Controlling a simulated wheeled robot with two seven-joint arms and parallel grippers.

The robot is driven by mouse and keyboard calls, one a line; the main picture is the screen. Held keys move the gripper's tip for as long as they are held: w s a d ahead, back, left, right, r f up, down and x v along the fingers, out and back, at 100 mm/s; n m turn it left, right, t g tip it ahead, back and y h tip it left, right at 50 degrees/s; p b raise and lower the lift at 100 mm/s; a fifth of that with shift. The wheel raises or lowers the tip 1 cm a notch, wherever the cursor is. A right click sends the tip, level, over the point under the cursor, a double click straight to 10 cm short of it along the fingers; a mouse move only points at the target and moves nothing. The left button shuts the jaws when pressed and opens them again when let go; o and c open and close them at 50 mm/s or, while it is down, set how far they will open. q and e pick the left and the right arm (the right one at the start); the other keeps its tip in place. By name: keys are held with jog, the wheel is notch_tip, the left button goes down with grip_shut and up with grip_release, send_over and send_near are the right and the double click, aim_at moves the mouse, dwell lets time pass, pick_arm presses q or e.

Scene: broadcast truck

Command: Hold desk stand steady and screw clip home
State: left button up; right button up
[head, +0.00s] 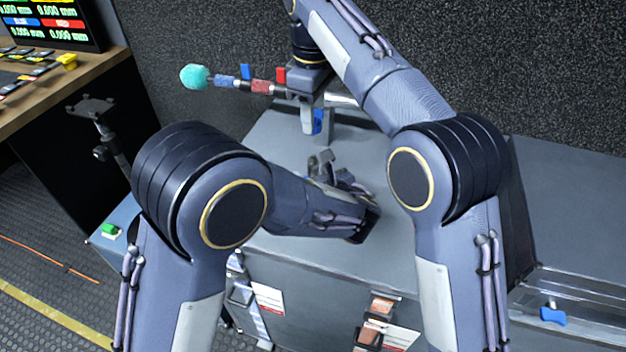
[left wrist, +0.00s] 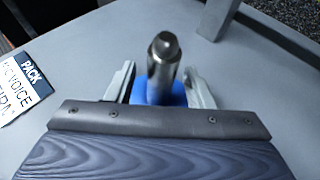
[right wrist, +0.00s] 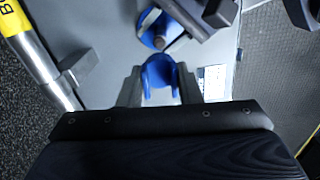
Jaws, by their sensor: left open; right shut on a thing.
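My left gripper (left wrist: 160,85) is open, its fingers on either side of the desk stand's upright metal post (left wrist: 164,65). The stand's round blue base (right wrist: 152,27) shows below the post in the right wrist view. My right gripper (right wrist: 158,88) is shut on the blue U-shaped clip (right wrist: 158,68), which is apart from the post in the picture.
A rod with a teal foam tip (head: 194,76) and coloured bands extends left behind my right gripper. A printed card (left wrist: 22,88) lies on the worktop (head: 285,140). A dark textured wall (head: 540,80) stands behind.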

pick_arm(q)
jog(key=shift+c, duration=0.3)
grip_shut()
pick_arm(e)
send_over(313, 157)
jog(key=shift+f, duration=2.5)
jog(key=shift+d+f, duration=0.1)
jog(key=shift+f, duration=0.8)
jog(key=shift+f, duration=0.55)
